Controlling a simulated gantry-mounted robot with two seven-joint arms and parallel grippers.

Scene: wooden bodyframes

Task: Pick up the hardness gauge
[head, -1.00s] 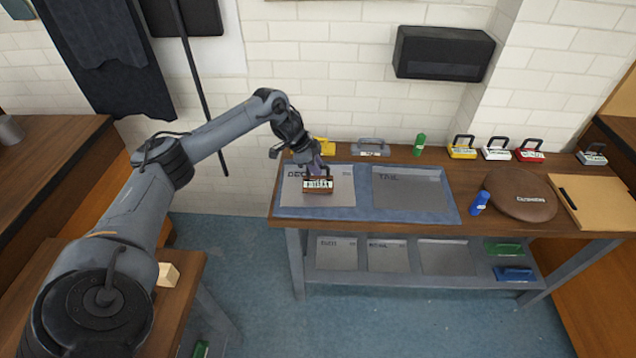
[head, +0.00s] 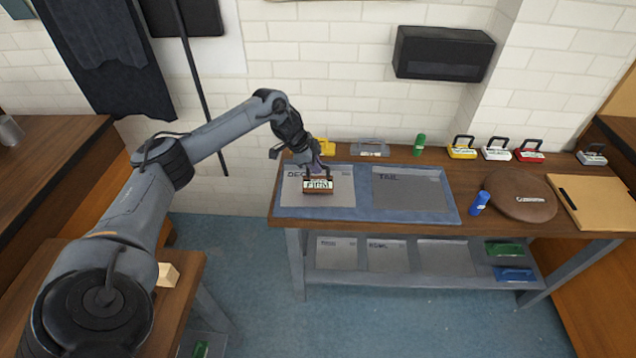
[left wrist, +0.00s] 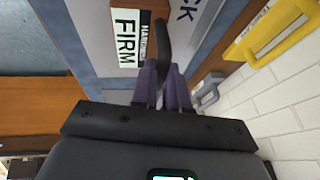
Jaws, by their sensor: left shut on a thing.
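The hardness gauge (head: 318,186) is a small brown block with a white label and a dark handle on top. It is at the grey panel lettered "DEC…" on the blue board. The purple fingers (left wrist: 164,72) sit on the dark handle in the left wrist view. I cannot tell whether its underside touches the panel. My right gripper is not in view.
The blue board (head: 362,190) also has a "TAIL" panel (head: 412,190). Behind stand a yellow block (head: 324,147) and a grey handled block (head: 370,147). A green bottle (head: 420,144), blue bottle (head: 479,203), brown round case (head: 520,195) and several handled blocks stand right. The wall is close behind.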

